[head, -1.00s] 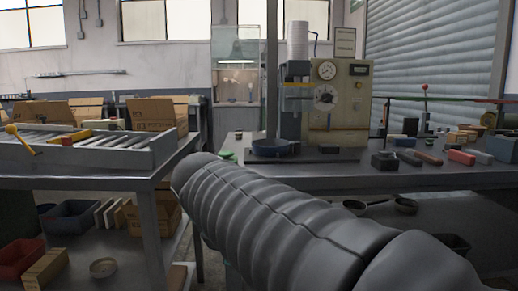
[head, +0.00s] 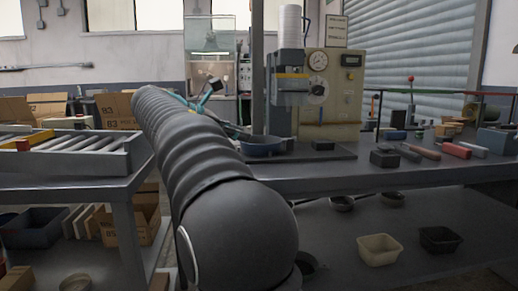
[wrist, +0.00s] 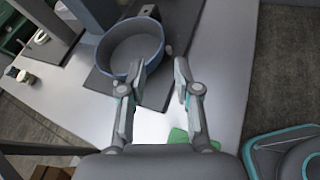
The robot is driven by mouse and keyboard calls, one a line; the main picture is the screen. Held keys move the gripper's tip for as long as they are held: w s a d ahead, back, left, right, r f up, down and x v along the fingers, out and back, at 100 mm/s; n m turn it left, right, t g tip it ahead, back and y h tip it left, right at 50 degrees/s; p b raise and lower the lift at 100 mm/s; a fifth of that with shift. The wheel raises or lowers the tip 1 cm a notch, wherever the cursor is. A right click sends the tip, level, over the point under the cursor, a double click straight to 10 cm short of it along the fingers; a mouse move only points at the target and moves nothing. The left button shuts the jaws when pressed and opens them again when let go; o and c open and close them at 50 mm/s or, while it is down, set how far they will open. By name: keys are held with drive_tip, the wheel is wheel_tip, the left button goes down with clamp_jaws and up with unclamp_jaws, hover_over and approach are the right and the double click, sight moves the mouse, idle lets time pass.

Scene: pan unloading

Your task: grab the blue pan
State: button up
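The blue pan (head: 262,147) sits on the dark base plate of a press, on the grey workbench. In the wrist view the round blue pan (wrist: 130,48) is at upper centre-left, open side up, with a grey inside. My gripper (wrist: 161,69) has its two fingers spread with nothing between them. Its left finger is close to the pan's near right wall; I cannot tell if they touch. In the head view my arm hides most of the gripper; teal and grey parts of it show left of the pan.
The press column (head: 291,75) rises right behind the pan. A green piece (wrist: 178,137) lies on the bench below the gripper. Dark blocks and a red block (head: 456,150) are on the bench at right. A roller rack (head: 65,155) stands at left.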

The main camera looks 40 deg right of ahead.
drive_tip(key=b+x, duration=0.1)
drive_tip(key=x, duration=1)
drive_tip(key=shift+d+f, duration=0.1)
drive_tip(key=shift+d, duration=0.15)
clamp_jaws()
